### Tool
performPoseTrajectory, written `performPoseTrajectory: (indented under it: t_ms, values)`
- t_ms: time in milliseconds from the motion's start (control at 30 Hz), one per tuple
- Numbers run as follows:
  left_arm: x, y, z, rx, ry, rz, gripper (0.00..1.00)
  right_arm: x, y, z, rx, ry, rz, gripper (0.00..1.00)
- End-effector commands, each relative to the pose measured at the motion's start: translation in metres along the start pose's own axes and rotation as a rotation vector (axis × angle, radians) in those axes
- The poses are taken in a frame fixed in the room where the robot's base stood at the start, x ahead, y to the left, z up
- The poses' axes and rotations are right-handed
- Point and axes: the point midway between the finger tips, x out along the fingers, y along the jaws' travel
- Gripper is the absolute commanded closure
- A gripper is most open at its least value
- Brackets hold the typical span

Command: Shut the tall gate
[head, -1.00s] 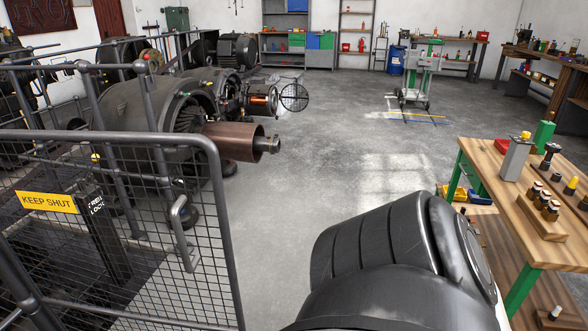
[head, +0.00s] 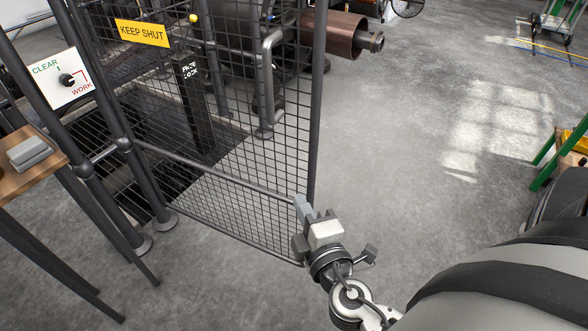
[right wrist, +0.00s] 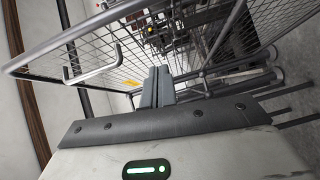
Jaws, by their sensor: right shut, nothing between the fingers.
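The tall gate (head: 235,185) is a dark wire-mesh panel in a tubular frame. Its yellow KEEP SHUT sign (head: 142,32) is at the upper left in the head view. Its free edge (head: 318,100) stands over open floor, apart from any post, so the gate is open. A bent grey handle (head: 266,85) is near that edge; it also shows in the right wrist view (right wrist: 92,72). The black FREE/LOCK post (head: 193,105) shows through the mesh. My right gripper (head: 300,202) is shut and empty beside the gate's lower free corner; I cannot tell whether it touches.
A CLEAR/WORK switch panel (head: 65,79) is at the left, above a small wooden table (head: 20,185). Machinery with a copper-brown drum (head: 333,34) stands behind the gate. A green-legged bench (head: 555,160) is at the right edge. The middle floor is clear.

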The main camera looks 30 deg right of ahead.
Motion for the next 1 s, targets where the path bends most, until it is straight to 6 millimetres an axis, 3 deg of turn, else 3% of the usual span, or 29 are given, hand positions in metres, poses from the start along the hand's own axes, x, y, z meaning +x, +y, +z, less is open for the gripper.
performPoseTrajectory:
  t_ms: [267, 500, 700, 1000]
  values:
    - [-0.002, 0.0, -0.006, 0.01, 0.015, 0.0, 0.5, 0.015, 0.008, -0.001, -0.098, 0.004, 0.06, 1.0]
    - [-0.021, -0.002, -0.029, 0.019, 0.063, -0.021, 0.5, 0.063, 0.012, -0.002, -0.095, 0.004, 0.06, 1.0]
    - [-0.028, -0.004, -0.034, 0.014, 0.066, -0.031, 0.5, 0.105, 0.013, -0.002, -0.095, 0.005, 0.058, 1.0]
    - [-0.024, -0.004, -0.029, -0.002, 0.049, -0.034, 0.5, 0.128, 0.014, 0.024, -0.097, 0.006, 0.055, 1.0]
